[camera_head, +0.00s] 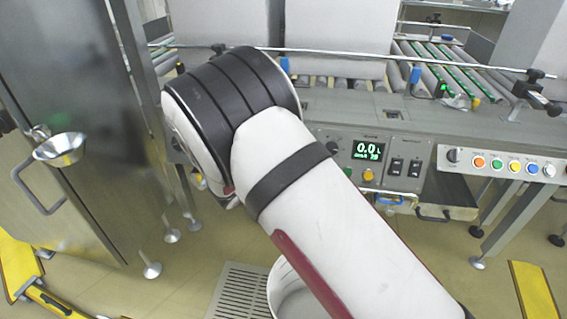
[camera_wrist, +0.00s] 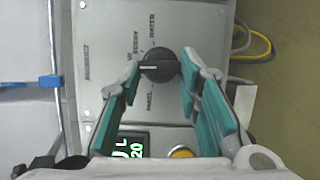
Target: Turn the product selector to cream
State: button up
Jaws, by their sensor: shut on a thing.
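The product selector is a round black knob (camera_wrist: 160,62) on a grey panel (camera_wrist: 105,30) in the wrist view. A pale pointer line on its face points left in that picture. Small sideways labels are printed around it, too blurred to tell which is cream. My gripper (camera_wrist: 161,74) has teal-padded fingers on the left and right sides of the knob and is shut on it.
A control panel (camera_head: 390,143) with a green display, an amber button and switches shows right of my arm. A row of coloured buttons (camera_head: 505,164) is farther right. The conveyor (camera_head: 445,65) runs behind. A steel cabinet (camera_head: 75,110) stands left.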

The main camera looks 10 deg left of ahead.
dwell(0.4)
jog(key=o, duration=1.1)
jog(key=shift+o, duration=0.2)
jog(key=shift+s, duration=0.1)
jog(key=v, duration=1.1)
jog(key=shift+s+a+r, duration=0.15)
jog(key=shift+s+r, duration=0.1)
jog(key=shift+s, duration=0.05)
